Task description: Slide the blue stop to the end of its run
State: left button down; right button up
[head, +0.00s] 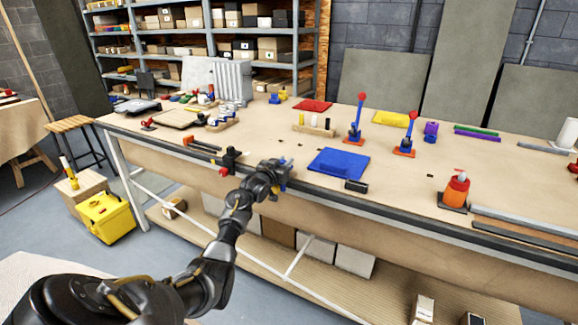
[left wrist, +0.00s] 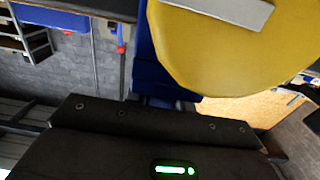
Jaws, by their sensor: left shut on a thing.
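My left gripper (head: 277,178) is at the front edge of the workbench, its jaws shut on the blue stop. Small blue parts of the stop (head: 283,162) show at the gripper's tip in the head view; the arm hides the rest. In the left wrist view a blue strip (left wrist: 150,62) shows just beyond the dark gripper body, partly covered by a large yellow rounded piece that I cannot identify. The stop's track and its ends cannot be made out. My right gripper is not in view.
The workbench (head: 245,150) has a dark front edge. A black clamp-like piece with a red knob (head: 229,162) is close left of the gripper. A blue panel (head: 338,162) and a small black block (head: 356,186) lie to the right. A yellow box (head: 105,215) stands on the floor.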

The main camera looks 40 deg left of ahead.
pick_arm(q)
jog(key=shift+s+a+r, duration=0.1)
jog(key=shift+a, duration=0.1)
jog(key=c, duration=1.6)
grip_release()
jog(key=o, duration=0.4)
jog(key=shift+a, duration=0.2)
jog(key=shift+d, duration=0.15)
jog(key=shift+d, duration=0.1)
jog(key=shift+s, duration=0.15)
jog(key=s+d+b, duration=0.1)
jog(key=s, duration=0.9)
jog(key=shift+s+d, duration=0.15)
jog(key=shift+d, duration=0.2)
